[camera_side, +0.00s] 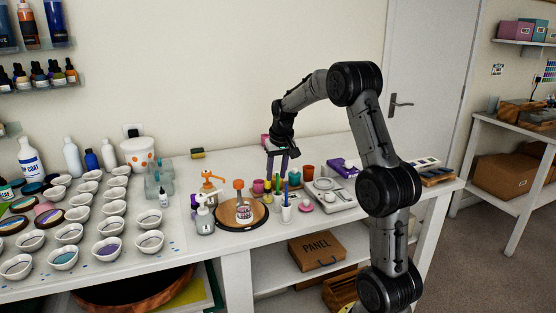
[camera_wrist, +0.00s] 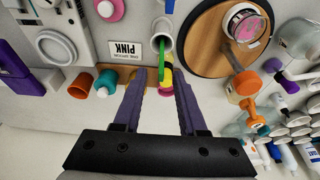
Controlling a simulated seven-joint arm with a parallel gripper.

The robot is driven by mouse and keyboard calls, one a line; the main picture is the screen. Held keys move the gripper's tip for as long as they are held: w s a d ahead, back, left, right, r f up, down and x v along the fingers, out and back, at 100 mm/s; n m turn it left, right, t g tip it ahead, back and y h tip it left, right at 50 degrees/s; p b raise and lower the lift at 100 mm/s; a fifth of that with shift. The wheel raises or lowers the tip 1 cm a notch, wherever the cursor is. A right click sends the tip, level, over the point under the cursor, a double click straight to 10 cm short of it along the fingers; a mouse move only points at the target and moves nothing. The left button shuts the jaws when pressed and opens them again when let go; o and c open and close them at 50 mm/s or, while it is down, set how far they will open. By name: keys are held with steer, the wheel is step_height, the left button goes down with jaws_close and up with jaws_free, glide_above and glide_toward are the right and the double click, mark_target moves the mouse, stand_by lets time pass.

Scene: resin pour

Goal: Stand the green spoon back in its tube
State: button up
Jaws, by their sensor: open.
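The green spoon (camera_wrist: 161,62) shows in the wrist view as a thin green stick. One end meets the mouth of the white tube (camera_wrist: 163,36), and the rest reaches toward the gap between my fingers. In the side view the white tube (camera_side: 287,213) stands upright at the front of the table, with a thin stick rising from it. My gripper (camera_side: 276,174) is above and behind the tube, fingers pointing down. In the wrist view my gripper (camera_wrist: 160,88) is open, its purple fingers apart with nothing clearly held. How deep the spoon sits is hidden.
A round wooden board (camera_side: 226,213) with a jar (camera_side: 244,212) lies left of the tube. Small coloured cups crowd behind it, including an orange cup (camera_side: 308,173). A scale (camera_side: 333,195) is to the right. A PINK card (camera_wrist: 133,49) lies beside the tube.

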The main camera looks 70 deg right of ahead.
steer(key=v, duration=1.3)
steer(key=s+a+r+n+t, duration=0.1)
steer(key=s+a+r+n, duration=0.15)
steer(key=a, duration=0.75)
steer(key=s+a+r+n+t, duration=0.15)
steer(key=a+r, duration=0.25)
steer(key=a, duration=0.6)
steer(key=s+a+f+n+y, duration=0.2)
steer(key=s+a+f+n, duration=0.3)
steer(key=s+a+f, duration=0.5)
steer(key=s+f+t, duration=0.1)
steer(key=s+f, duration=0.1)
steer(key=s, duration=0.1)
steer(key=shift+s, duration=0.2)
